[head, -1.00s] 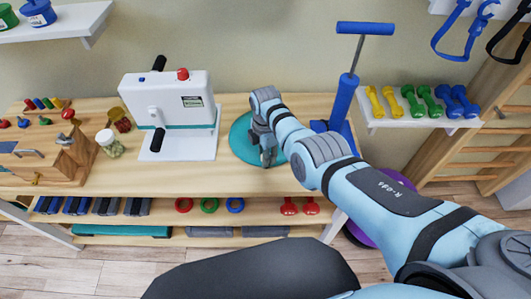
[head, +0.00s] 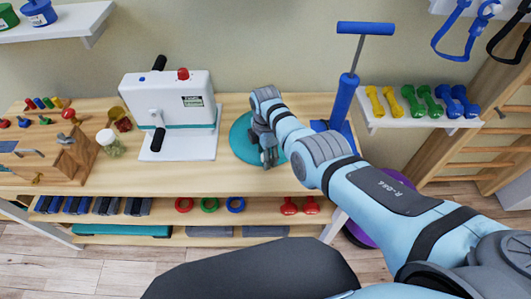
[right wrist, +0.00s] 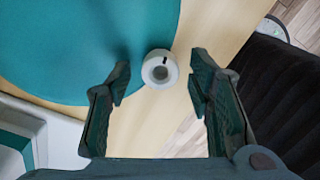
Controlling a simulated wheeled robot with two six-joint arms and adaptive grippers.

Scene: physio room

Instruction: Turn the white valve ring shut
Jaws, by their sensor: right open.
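The white valve ring (right wrist: 160,69) shows in the right wrist view as a small round ring with a grey centre and a dark mark at its top. It sits at the edge of a flat teal disc (right wrist: 85,45). My right gripper (right wrist: 159,73) is open, with one finger on each side of the ring and a visible gap to both. In the head view my right gripper (head: 268,160) points down over the front of the teal disc (head: 238,140), and the ring cannot be made out there. My left gripper is not in view.
A white machine (head: 185,95) with a red button and black handles stands left of the disc. A blue pump (head: 344,95) stands close on the right. A jar (head: 110,145) and a wooden box (head: 60,160) are farther left on the wooden bench (head: 215,180).

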